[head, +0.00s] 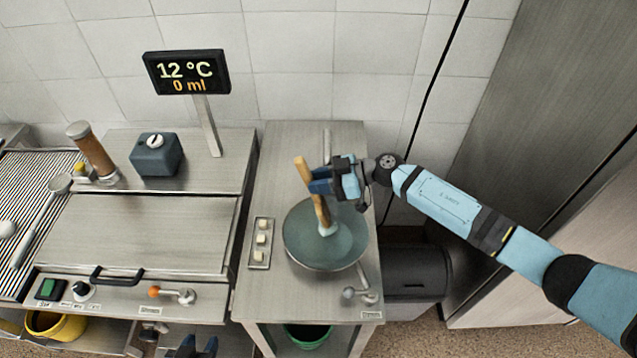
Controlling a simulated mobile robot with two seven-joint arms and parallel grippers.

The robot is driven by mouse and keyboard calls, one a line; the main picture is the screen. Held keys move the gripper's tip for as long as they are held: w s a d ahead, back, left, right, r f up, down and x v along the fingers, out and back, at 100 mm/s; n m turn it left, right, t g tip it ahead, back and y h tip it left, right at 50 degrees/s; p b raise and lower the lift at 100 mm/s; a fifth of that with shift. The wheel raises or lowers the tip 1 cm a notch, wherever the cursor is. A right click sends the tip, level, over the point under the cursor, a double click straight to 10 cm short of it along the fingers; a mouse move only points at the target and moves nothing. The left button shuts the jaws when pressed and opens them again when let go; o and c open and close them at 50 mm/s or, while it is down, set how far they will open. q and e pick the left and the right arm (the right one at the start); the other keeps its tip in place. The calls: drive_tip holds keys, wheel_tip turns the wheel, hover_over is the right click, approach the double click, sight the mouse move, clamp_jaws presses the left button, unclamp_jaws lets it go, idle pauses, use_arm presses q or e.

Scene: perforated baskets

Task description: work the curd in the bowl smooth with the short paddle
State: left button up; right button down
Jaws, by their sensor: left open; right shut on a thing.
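The bowl (298,254) is a wide, round, grey-green vessel set in the steel counter. The short paddle (301,168) is wooden and stands tilted, its lower end down in the bowl. A pale blue-white patch (328,231) shows at its lower end; I cannot tell whether it is curd or part of the paddle. My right gripper (320,187) is shut on the paddle's shaft, above the bowl's back rim. My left gripper (197,347) is open and empty at the bottom edge, low in front of the counters and apart from the bowl.
A strip with small pale blocks (260,243) lies left of the bowl. A lever (357,293) is at its front right. A display (187,72) reads 12 °C and 0 ml. A green bucket (307,336) stands below, and a lidded steel unit (140,233) is at left.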

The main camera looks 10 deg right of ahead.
drive_tip(key=shift+w+d, duration=0.1)
drive_tip(key=shift+w, duration=0.35)
drive_tip(key=shift+s+f, duration=0.1)
drive_tip(key=shift+s+a, duration=0.2)
drive_tip(key=shift+s, duration=0.75)
drive_tip(key=shift+w, duration=0.2)
drive_tip(key=shift+w+d, duration=0.2)
drive_tip(key=shift+w, duration=0.6)
drive_tip(key=shift+s+a, duration=0.2)
drive_tip(key=shift+s, duration=0.6)
